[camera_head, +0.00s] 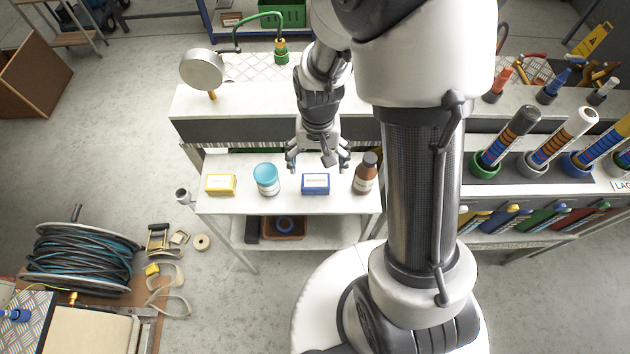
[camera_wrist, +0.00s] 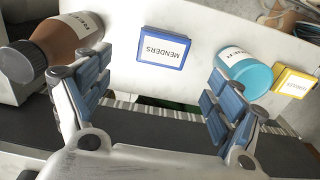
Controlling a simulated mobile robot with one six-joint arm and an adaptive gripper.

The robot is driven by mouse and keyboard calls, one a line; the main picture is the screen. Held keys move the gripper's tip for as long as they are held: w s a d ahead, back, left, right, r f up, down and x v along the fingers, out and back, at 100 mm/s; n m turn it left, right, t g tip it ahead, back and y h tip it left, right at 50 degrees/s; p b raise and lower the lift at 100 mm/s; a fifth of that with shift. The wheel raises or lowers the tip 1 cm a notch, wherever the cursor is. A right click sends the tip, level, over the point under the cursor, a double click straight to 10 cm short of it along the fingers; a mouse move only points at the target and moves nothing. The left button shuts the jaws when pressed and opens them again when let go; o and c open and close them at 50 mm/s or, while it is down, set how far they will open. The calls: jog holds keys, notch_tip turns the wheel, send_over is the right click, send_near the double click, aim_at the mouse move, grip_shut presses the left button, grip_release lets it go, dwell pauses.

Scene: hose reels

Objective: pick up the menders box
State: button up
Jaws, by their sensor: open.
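The menders box (camera_head: 315,184) is a small blue box with a white label. It lies on the white shelf (camera_head: 290,205) between a teal-lidded jar and a brown bottle. In the wrist view the menders box (camera_wrist: 163,48) shows its label "MENDERS" upside down, ahead of the fingers and between them. My gripper (camera_head: 318,164) is open and empty, above and behind the box in the head view. In the wrist view my gripper (camera_wrist: 155,95) has its two blue-padded fingers spread wide, apart from the box.
The teal-lidded jar (camera_head: 267,180) and a yellow box (camera_head: 220,184) stand left of the menders box. The brown bottle (camera_head: 366,174) stands close on its right. An upper bench ledge (camera_head: 240,104) lies behind the shelf. The shelf's front strip is clear.

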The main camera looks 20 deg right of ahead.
aim_at(316, 181)
jog(key=f+b, duration=0.3)
jog(key=f, duration=0.6)
jog(key=shift+a, duration=0.2)
jog(key=c, duration=1.2)
